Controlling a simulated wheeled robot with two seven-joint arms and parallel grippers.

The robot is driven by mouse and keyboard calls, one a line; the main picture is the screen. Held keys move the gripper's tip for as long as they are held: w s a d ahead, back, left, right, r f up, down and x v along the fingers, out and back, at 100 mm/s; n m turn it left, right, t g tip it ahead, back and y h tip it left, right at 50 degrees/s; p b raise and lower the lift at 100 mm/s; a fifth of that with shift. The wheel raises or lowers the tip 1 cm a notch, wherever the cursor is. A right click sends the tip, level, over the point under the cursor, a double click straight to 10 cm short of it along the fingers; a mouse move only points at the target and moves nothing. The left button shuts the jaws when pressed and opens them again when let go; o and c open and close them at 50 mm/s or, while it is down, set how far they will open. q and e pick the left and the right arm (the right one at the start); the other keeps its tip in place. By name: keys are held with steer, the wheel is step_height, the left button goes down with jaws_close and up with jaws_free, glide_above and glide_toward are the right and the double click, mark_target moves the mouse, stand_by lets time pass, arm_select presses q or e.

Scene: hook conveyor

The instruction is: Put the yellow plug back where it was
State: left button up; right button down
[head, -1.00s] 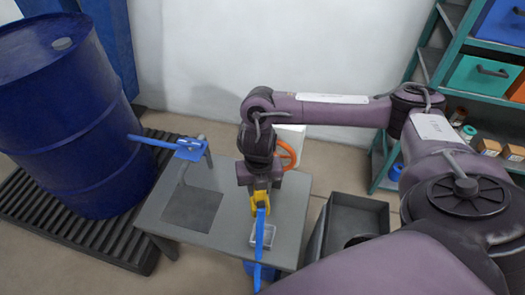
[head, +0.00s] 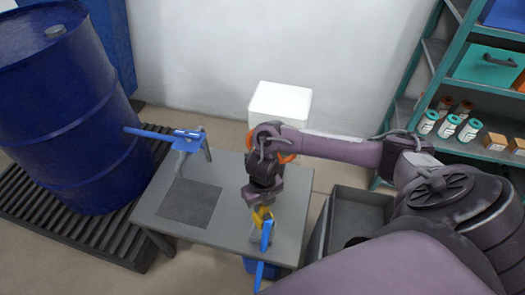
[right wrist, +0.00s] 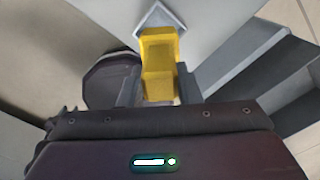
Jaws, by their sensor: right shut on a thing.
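My right gripper (head: 263,206) is shut on the yellow plug (head: 261,218), above the near right part of the grey table (head: 225,225). In the right wrist view the yellow plug (right wrist: 160,68) stands between the two fingers (right wrist: 160,88). A small pale grey diamond-shaped piece (right wrist: 160,17) shows just past its far end. I cannot tell whether the plug touches it. A blue bar (head: 267,237) shows beside and below the plug, and hides part of what is under it. My left gripper is not in view.
A blue hook on a grey stand (head: 187,136) is at the table's back left, near a dark square (head: 190,203). A blue drum (head: 65,120) stands left. A white box (head: 280,103) is behind the table. A grey bin (head: 355,215) stands right, with teal shelves (head: 470,95) beyond.

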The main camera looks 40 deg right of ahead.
step_height(320, 180, down, 5)
stand_by(0.3)
steer(key=shift+b, duration=0.3)
steer(key=shift+f+b, duration=0.5)
steer(key=shift+f, duration=0.1)
steer(key=c, duration=1.1)
jaws_free()
steer(key=shift+o, duration=0.2)
steer(key=shift+r, duration=0.15)
